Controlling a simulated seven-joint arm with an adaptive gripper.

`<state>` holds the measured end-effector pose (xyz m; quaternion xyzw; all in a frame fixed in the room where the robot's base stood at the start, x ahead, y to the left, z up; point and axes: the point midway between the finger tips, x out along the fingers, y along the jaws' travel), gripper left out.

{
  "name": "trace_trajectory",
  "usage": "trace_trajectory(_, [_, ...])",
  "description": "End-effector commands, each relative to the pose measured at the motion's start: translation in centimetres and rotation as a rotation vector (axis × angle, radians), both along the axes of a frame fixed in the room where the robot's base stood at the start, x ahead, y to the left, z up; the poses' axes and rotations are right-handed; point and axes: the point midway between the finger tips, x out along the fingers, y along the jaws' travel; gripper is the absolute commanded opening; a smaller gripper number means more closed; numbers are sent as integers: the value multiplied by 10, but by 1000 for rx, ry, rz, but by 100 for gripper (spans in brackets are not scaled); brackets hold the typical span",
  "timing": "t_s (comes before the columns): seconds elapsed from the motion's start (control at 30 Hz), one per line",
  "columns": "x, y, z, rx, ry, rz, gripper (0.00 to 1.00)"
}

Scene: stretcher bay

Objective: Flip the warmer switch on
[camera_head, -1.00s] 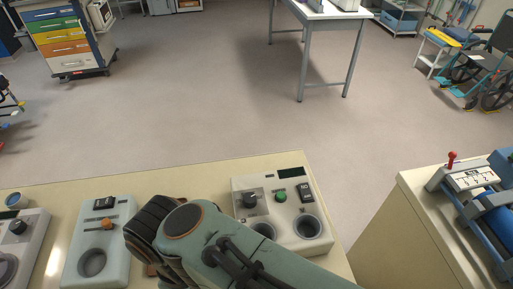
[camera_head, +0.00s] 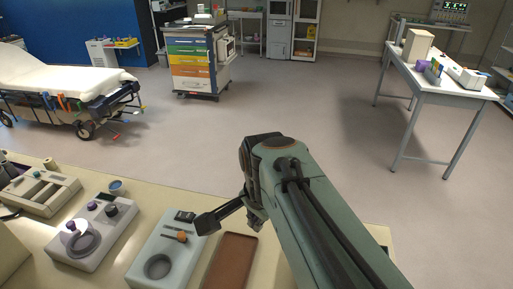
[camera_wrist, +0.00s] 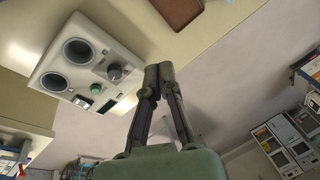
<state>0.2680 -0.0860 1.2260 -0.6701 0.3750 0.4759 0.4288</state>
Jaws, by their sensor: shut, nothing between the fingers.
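No label tells me which bench unit is the warmer. A pale green unit (camera_head: 150,262) has a black rocker switch (camera_head: 185,216), an orange slider knob and one round well; it is at the lower left in the head view. My gripper (camera_head: 205,223) is shut and empty, overlapping the pale green unit's switch end; contact is unclear. Its closed fingertips (camera_wrist: 158,70) show in the wrist view.
A brown tray (camera_head: 231,262) lies right of the pale green unit on the cream bench (camera_head: 65,213). A white unit with purple parts (camera_head: 92,238) and a beige unit (camera_head: 38,193) stand further left. Open floor lies beyond the bench.

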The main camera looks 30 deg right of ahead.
Motion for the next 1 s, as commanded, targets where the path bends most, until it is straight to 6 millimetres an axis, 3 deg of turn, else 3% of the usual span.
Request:
trace_trajectory(0.1, [8, -65, -5, 28, -14, -279, 0])
trace_trajectory(0.2, [-1, -121, -13, 54, -20, -486, 0])
trace_trajectory(0.3, [-24, -175, -25, 80, -17, -661, 0])
trace_trajectory(0.43, [-69, -227, -45, 126, 0, -847, 0])
trace_trajectory(0.53, [-104, -250, -60, 163, 14, -961, 0])
trace_trajectory(0.7, [-148, -265, -74, 201, 27, -1084, 0])
trace_trajectory(0.8, [-158, -269, -74, 202, 25, -1113, 0])
trace_trajectory(1.0, [-159, -269, -73, 202, 24, -1117, 0])
